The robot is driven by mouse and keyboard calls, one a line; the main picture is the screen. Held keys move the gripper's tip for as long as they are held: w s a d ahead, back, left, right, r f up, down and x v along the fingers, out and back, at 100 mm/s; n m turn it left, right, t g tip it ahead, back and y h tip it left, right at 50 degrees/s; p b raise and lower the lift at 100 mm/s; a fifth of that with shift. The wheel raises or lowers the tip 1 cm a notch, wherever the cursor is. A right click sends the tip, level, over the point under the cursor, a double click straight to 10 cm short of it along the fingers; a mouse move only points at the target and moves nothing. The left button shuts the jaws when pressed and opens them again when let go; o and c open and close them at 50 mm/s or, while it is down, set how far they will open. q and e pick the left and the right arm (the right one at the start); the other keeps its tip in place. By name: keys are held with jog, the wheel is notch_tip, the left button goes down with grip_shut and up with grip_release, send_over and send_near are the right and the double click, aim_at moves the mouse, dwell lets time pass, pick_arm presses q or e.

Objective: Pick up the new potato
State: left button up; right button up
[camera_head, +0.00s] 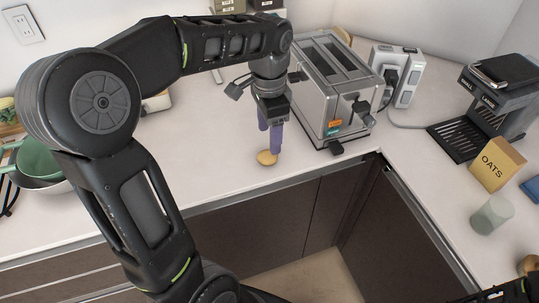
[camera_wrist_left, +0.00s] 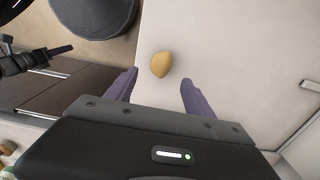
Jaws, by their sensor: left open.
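The new potato (camera_head: 266,158) is a small tan-yellow lump lying on the white counter, close to its front edge. My left gripper (camera_head: 270,140) points down just above and beside the potato, with its purple fingers by the toaster's left side. In the left wrist view the potato (camera_wrist_left: 160,65) lies beyond the fingertips, roughly centred between them. The fingers of the left gripper (camera_wrist_left: 157,82) are spread apart with nothing between them. My right gripper does not show clearly; only a dark part of my body is at the lower right corner.
A silver toaster (camera_head: 335,85) stands just right of the left gripper. Farther right are a coffee machine (camera_head: 490,105), an oats box (camera_head: 497,165) and a pale cup (camera_head: 491,215). A green bowl (camera_head: 38,160) is at the left. The counter left of the potato is clear.

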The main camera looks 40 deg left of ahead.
aim_at(268, 153)
pick_arm(q)
jog(key=shift+f, duration=1.05)
jog(key=shift+a+f+p, duration=0.1)
jog(key=shift+f+p, duration=0.5)
jog(key=shift+f, duration=2)
jog(key=shift+s, duration=0.1)
jog(key=shift+c, duration=0.2)
grip_shut()
